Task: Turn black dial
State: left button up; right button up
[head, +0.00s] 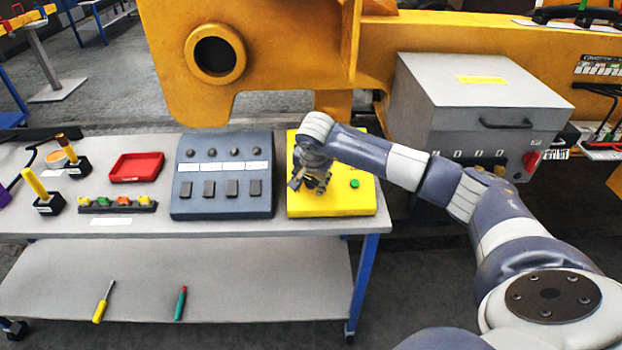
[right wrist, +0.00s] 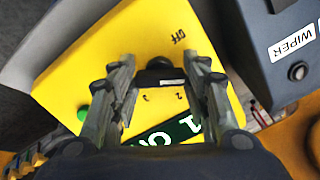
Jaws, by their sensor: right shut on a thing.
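The yellow control box (head: 333,203) sits at the right end of the grey table. In the head view my right gripper (head: 312,184) reaches down over its upper left part and hides the dial. In the right wrist view the black dial (right wrist: 160,73) stands on the yellow face (right wrist: 150,35) between the two fingers. My right gripper (right wrist: 160,80) is shut on it. "OFF" is printed on the face, and a green label with white lettering (right wrist: 175,130) is partly covered by the gripper. My left gripper is not in view.
A green button (head: 355,184) is on the same box. A blue-grey switch panel (head: 222,205) stands close beside it, left in the head view. A red tray (head: 137,168) lies farther left. A grey cabinet (head: 470,95) and yellow machine frame (head: 270,60) stand behind.

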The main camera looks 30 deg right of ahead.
jog(key=shift+f+m+b, duration=0.2)
jog(key=shift+m+b, duration=0.5)
jog(key=shift+b, duration=0.3)
jog(key=m+b, duration=0.6)
jog(key=shift+r+m+t+b, duration=0.15)
jog(key=shift+m+t+b, duration=0.15)
jog(key=shift+m+b, duration=1.7)
jog(key=shift+m, duration=0.3)
jog(key=o, duration=1.1)
jog(key=shift+c, duration=0.2)
jog(key=shift+r, duration=0.1)
